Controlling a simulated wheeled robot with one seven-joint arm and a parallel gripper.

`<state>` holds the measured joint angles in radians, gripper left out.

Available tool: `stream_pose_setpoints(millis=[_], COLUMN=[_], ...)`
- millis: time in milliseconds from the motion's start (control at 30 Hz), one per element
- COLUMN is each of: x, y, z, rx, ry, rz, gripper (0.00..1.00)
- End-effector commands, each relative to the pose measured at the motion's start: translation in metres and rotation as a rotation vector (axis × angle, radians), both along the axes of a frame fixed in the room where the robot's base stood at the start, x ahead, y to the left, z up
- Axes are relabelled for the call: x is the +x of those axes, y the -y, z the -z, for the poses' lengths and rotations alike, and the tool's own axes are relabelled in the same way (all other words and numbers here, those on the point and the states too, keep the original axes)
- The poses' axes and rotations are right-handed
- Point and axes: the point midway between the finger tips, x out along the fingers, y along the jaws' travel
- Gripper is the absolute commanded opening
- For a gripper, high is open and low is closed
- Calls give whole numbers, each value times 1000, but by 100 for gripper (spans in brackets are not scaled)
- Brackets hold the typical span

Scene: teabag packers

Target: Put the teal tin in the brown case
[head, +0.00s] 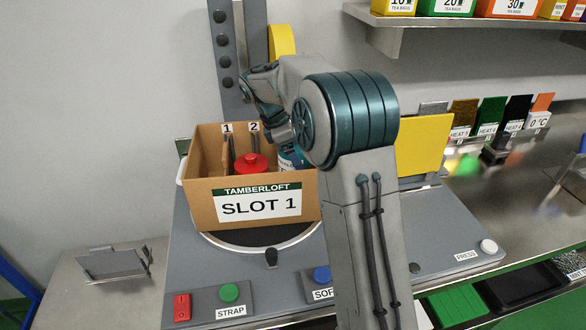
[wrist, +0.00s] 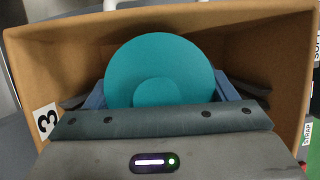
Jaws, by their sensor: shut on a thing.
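The brown case (head: 197,198) is an open-topped box with a "TAMBERLOFT SLOT 1" label on its front. It stands on the round dark plate of the grey machine. My gripper (head: 287,146) reaches down into its right part and is shut on the teal tin. In the wrist view the teal tin (wrist: 158,62) shows its round top between the blue-grey fingers (wrist: 160,95), with case walls around it and a "3" tag at left. In the head view my arm hides most of the tin. I cannot tell whether it touches the case floor.
A red-lidded tin (head: 250,163) sits in the case, left of my gripper, near thin dividers and tags "1" and "2". The grey column (head: 226,60) rises behind. Strap button (head: 229,292) and red switch (head: 182,307) are in front. A yellow panel (head: 425,145) stands at right.

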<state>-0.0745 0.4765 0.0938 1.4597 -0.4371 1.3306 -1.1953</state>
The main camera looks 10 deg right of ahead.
Motion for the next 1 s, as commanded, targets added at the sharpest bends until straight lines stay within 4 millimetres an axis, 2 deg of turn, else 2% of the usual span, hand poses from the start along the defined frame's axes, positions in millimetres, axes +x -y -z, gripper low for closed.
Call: stream_pose_setpoints(millis=[167,300,400,800,833,900,1000], x=[0,0,0,0,0,0,0], y=[0,-1,-1,-1,-1,-1,-1], z=[15,38,48,54,54,54,54], rx=[-1,0,0,0,0,1,1], ry=[-1,-2,0,1,1,1,1], rz=[-1,0,-1,0,0,0,0], gripper=[55,55,55,55,84,100,100])
